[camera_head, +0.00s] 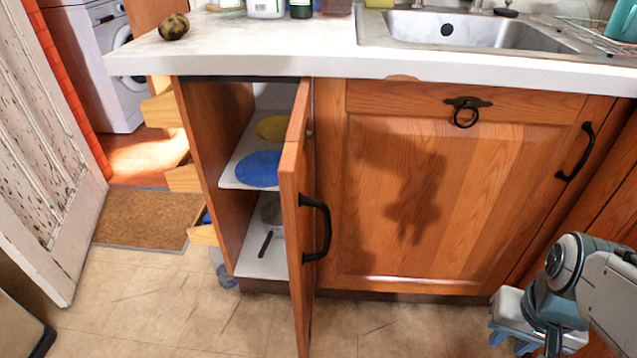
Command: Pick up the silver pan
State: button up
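A silver-grey pan (272,212) sits on the bottom shelf of the open cabinet, on the left below the counter. Its black handle (265,244) points forward toward the shelf's front edge. The open cabinet door (296,225) hides the pan's right part. My gripper (512,344) is at the lower right, in front of the closed cabinet and well to the right of the pan. It points down, and its finger ends are near the bottom edge of the picture. Nothing is seen in it, but its opening is not clear.
The cabinet door stands swung out toward me, between my gripper and the pan. A blue plate (259,169) and a yellow plate (272,128) lie on the upper shelf (232,157). Open drawers (183,178) show left of the cabinet. The tiled floor (150,300) in front is clear.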

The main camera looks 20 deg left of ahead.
aim_at(272, 218)
jog(key=k, duration=0.9)
jog(key=u, duration=1.2)
jog(key=i, duration=0.55)
jog(key=k, duration=0.55)
jog(key=u, duration=0.95)
jog(key=i, duration=1.55)
jog(key=z, duration=0.15)
